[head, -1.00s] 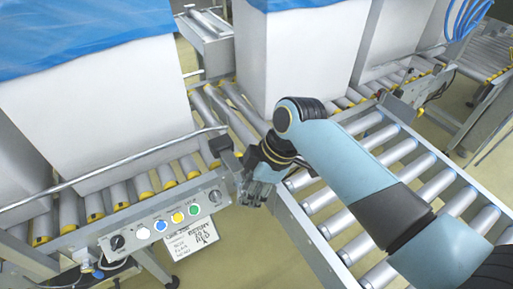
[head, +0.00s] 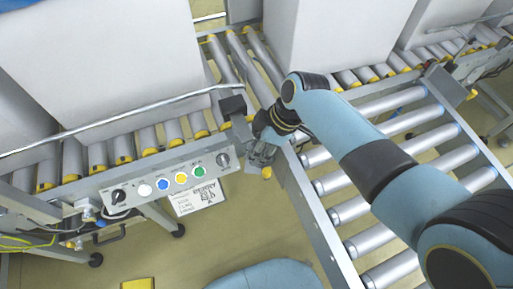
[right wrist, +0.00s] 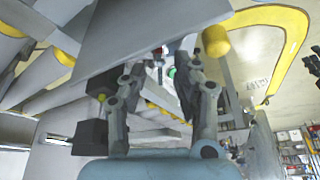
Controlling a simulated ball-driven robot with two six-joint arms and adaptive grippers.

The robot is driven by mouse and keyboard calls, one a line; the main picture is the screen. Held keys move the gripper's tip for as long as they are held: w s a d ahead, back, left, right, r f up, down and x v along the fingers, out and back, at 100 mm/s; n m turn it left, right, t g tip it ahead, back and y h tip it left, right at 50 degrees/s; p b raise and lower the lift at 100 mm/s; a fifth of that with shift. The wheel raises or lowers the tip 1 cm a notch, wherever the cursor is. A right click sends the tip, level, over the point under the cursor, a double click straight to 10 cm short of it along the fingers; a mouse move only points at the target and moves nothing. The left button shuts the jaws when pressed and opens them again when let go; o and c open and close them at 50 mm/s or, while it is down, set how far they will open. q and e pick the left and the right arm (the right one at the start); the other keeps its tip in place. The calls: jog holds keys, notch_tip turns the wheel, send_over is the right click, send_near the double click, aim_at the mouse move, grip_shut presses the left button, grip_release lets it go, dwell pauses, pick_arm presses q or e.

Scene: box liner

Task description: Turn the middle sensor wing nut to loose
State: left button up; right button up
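My right gripper (head: 258,158) is at the conveyor corner, just right of the control panel's end and below a black sensor block (head: 232,105) on the rail. In the right wrist view its two fingers (right wrist: 167,75) stand apart with a gap between them, beneath a grey metal plate (right wrist: 140,30). I cannot make out the wing nut; it may be hidden by the gripper or the plate. A yellow knob (right wrist: 215,41) is close to the right fingertip. My left gripper is not in view.
The control panel (head: 150,183) carries a black rotary switch and several coloured buttons. A handwritten sign (head: 197,198) hangs below it. Roller conveyors (head: 385,155) lie right and behind, with tall white boxes (head: 335,35) on the back line. The floor in front is mostly open.

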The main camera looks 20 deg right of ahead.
jog(key=shift+w+a+f, duration=0.1)
jog(key=shift+f, duration=0.3)
grip_shut()
jog(key=shift+n, duration=0.4)
jog(key=n+g, duration=0.2)
jog(key=n, duration=0.2)
jog(key=shift+w+n, duration=0.15)
jog(key=shift+n, duration=0.15)
jog(key=n+g+b, duration=0.1)
jog(key=n+g, duration=0.1)
jog(key=n, duration=0.2)
jog(key=shift+n, duration=0.4)
